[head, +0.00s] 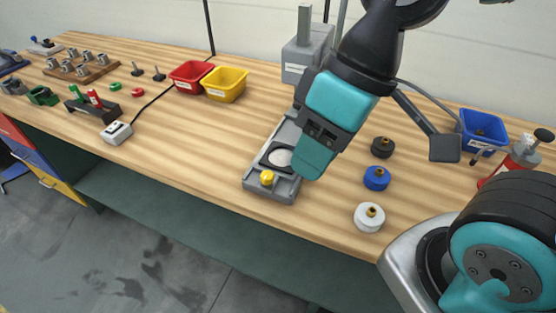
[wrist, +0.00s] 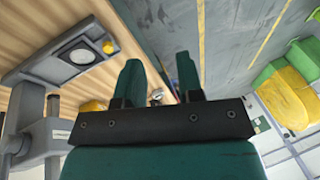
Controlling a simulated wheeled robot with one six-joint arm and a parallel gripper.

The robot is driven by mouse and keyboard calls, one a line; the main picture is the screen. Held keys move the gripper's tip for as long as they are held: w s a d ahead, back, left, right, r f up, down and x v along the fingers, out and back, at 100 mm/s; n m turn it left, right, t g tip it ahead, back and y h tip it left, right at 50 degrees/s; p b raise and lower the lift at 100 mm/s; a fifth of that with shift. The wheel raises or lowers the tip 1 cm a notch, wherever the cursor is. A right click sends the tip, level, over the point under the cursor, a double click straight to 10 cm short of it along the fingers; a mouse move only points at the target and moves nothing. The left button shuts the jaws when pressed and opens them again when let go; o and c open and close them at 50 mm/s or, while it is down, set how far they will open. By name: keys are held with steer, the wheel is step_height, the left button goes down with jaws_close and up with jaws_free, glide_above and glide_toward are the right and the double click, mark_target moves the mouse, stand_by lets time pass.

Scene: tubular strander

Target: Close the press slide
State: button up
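The grey press (head: 302,58) stands at the back of the bench. Its slide (head: 272,186) extends from it toward the front edge, with a round pale disc (head: 280,157) in a dark recess and a yellow knob (head: 267,178) at its front end. In the wrist view the slide (wrist: 52,70) lies at upper left, with the yellow knob (wrist: 108,47). My gripper (head: 314,165) is just right of the slide's front part in the head view and hides part of it. In the wrist view its two fingers (wrist: 158,82) are apart with nothing between them.
Red (head: 190,76) and yellow (head: 226,84) bins stand left.

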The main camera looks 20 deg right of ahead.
steer(key=w, duration=0.1)
steer(key=n, duration=0.1)
steer(key=w+f+n, duration=0.1)
steer(key=shift+w+a+f+h, duration=0.1)
steer(key=shift+w+a+h, duration=0.2)
steer(key=shift+a+h, duration=0.1)
jaws_close()
steer(key=n+t+h+p, duration=0.25)
steer(key=n+h, duration=0.45)
steer(key=n, duration=1.1)
glide_toward(258, 174)
steer(key=s+a+r, duration=0.3)
steer(key=s, duration=0.1)
steer(key=shift+t, duration=0.25)
steer(key=x, duration=0.6)
steer(key=p+x, duration=0.1)
steer(key=x, duration=0.2)
steer(key=shift+s+a+f, duration=0.1)
steer(key=shift+a+f, duration=0.1)
steer(key=shift+f, duration=0.25)
steer(key=shift+w+d+r+p, duration=0.2)
steer(key=shift+w+d+p, duration=0.5)
steer(key=shift+w+d, duration=0.25)
steer(key=shift+w+d+f, duration=0.15)
steer(key=shift+w+d, duration=0.25)
steer(key=shift+w, duration=0.1)
